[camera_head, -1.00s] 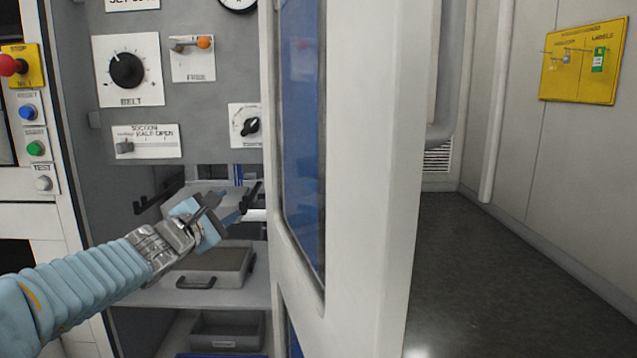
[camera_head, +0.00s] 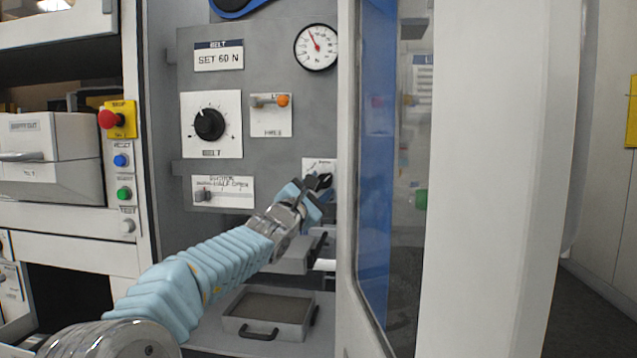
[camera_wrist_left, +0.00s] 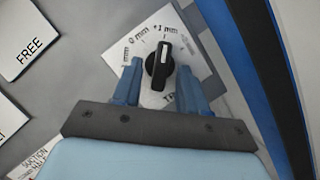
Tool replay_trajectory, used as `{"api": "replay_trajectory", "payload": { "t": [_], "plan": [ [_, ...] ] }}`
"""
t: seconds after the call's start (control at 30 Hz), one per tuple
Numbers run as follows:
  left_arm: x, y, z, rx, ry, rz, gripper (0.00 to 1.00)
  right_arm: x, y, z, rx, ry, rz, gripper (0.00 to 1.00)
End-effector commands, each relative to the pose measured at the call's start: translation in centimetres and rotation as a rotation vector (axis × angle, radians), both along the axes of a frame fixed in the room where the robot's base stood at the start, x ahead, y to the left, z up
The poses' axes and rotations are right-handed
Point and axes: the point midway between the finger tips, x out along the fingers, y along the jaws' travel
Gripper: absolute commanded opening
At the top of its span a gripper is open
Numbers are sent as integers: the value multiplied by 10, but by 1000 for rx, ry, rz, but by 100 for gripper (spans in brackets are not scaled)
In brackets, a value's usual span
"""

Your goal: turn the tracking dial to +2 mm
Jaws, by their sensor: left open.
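The tracking dial is a black knob (camera_wrist_left: 159,65) on a white plate (camera_wrist_left: 185,45), seen in the left wrist view. The plate reads "0 mm" and "+1 mm"; other marks are hidden or cut off. The knob's white line points up, near "+1 mm". My left gripper (camera_wrist_left: 158,70) is open, with one blue finger on each side of the knob; I cannot tell whether they touch it. In the head view my left gripper (camera_head: 319,184) is in front of the dial's plate (camera_head: 318,163) and hides most of it. My right gripper is not in view.
A large belt knob (camera_head: 209,124), a lever with an orange tip (camera_head: 282,100), a slider plate (camera_head: 222,192) and a round gauge (camera_head: 316,47) share the grey panel. An open door (camera_head: 480,180) stands close to the right of the dial. A tray (camera_head: 268,312) sits below.

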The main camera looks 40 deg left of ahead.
Motion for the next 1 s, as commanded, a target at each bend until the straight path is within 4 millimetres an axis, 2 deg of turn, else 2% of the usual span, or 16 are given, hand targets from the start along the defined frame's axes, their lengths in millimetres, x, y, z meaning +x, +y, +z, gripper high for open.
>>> {"api": "replay_trajectory", "payload": {
  "t": [0.37,0.63,1.0],
  "plan": [
    [6,1,1,0,-1,-1,41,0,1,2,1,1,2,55],
    [6,1,1,0,-1,-1,0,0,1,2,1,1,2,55],
    [6,1,3,10,3,-1,0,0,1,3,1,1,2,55]
  ]
}}
